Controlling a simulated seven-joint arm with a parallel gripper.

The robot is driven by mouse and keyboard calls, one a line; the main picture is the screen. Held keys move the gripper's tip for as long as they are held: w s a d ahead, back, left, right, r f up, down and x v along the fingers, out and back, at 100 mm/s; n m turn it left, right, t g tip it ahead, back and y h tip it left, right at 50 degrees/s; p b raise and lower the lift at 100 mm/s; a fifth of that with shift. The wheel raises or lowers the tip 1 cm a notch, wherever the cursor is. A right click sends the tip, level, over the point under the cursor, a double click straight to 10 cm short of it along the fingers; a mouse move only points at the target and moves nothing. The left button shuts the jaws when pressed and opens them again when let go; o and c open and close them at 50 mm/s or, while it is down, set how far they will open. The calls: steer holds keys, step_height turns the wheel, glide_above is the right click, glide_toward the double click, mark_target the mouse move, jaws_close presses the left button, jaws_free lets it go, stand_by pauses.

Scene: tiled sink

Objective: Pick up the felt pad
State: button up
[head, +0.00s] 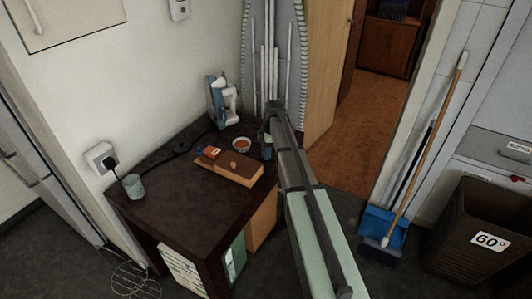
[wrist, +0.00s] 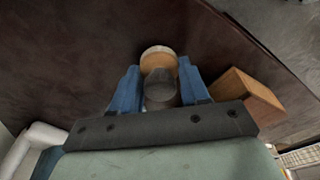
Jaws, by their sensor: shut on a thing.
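My gripper (wrist: 160,92) points down over the dark table, with its blue fingers on either side of a dark grey rounded thing, which I take to be the felt pad (wrist: 161,88). The fingers are shut on it. A tan round thing (wrist: 158,52) shows directly beyond the pad; I cannot tell whether the two touch. In the head view my gripper (head: 268,146) is by the back right edge of the table, just right of a small bowl (head: 241,144). The pad cannot be made out there.
A wooden block (head: 229,172) with small things on it lies near the gripper and also shows in the wrist view (wrist: 248,98). A blue and white appliance (head: 222,103) stands behind. A cup (head: 133,186) is at the table's left. The front tabletop (head: 185,205) is clear.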

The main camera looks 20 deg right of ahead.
step_height(320, 180, up, 10)
steer(key=shift+f, duration=0.25)
stand_by(0.3)
steer(key=o, duration=0.5)
steer(key=shift+c, duration=0.2)
steer(key=c, duration=0.3)
steer(key=shift+c, duration=0.2)
